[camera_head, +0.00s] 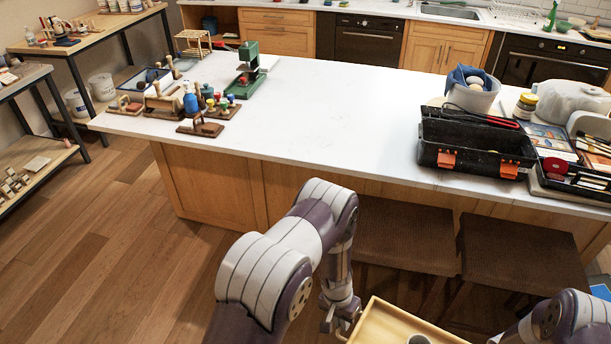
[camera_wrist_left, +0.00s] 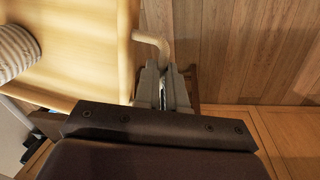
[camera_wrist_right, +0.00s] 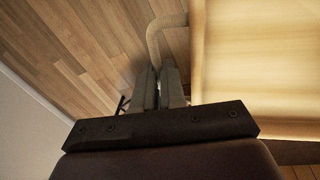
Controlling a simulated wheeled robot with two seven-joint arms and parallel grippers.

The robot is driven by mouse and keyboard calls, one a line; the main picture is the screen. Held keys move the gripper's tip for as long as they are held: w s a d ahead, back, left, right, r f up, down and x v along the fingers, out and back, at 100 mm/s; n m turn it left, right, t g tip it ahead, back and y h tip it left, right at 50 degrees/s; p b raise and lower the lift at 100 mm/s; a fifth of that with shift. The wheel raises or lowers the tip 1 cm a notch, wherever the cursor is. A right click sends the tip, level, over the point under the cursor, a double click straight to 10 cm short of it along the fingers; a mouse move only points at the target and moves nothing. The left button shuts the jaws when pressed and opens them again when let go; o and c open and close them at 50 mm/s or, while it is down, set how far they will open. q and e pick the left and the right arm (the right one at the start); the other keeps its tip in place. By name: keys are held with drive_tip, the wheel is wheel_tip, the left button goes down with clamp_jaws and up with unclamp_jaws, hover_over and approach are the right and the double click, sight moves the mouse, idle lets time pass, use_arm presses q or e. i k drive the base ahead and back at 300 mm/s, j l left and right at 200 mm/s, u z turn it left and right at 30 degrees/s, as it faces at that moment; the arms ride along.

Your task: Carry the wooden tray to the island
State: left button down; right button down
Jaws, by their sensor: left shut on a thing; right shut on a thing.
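The wooden tray (camera_head: 385,326) shows at the bottom edge of the head view, low in front of the island, with its lower part cut off. A grey round thing (camera_head: 419,340) stands on it. My left gripper (camera_wrist_left: 163,88) is shut on the tray's curved handle (camera_wrist_left: 155,42) in the left wrist view; in the head view it is at the tray's left side (camera_head: 341,320). My right gripper (camera_wrist_right: 160,88) is shut on the other handle (camera_wrist_right: 158,38) in the right wrist view. The island (camera_head: 330,125) has a white top, with its middle bare.
Two dark brown stools (camera_head: 405,236) (camera_head: 522,252) stand against the island's near side. Stamps and a green press (camera_head: 247,72) fill the top's left end. A black toolbox (camera_head: 475,140) and other boxes crowd its right end. Wooden floor (camera_head: 110,235) is open at left.

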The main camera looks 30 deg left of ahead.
sight(316, 132)
drive_tip(key=i+j, duration=0.1)
drive_tip(key=j, duration=0.45)
drive_tip(key=i+j, duration=0.1)
drive_tip(key=j, duration=0.5)
drive_tip(key=i+j, duration=0.1)
drive_tip(key=j, duration=1)
drive_tip(key=i+j, duration=0.15)
drive_tip(key=j, duration=0.4)
